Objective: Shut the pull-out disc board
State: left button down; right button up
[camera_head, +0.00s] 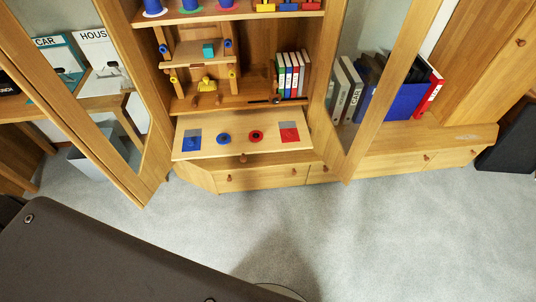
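The disc board (215,147) is a light wooden pull-out shelf under the lowest shelf of the wooden cabinet. It stands pulled out toward me, with a small round knob (243,158) on its front edge. A blue disc (224,138) and a red disc (256,136) lie on it. Neither of my grippers shows in the head view.
Two glass-paned doors, left (75,100) and right (375,85), stand open beside the board. Drawers (262,179) lie below it. Upright books (292,75) and wooden toys fill the shelves above. The grey carpet (350,235) in front is clear.

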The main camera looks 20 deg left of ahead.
aim_at(283, 128)
jog(key=z, duration=0.2)
jog(key=i, duration=1)
jog(key=u, duration=0.55)
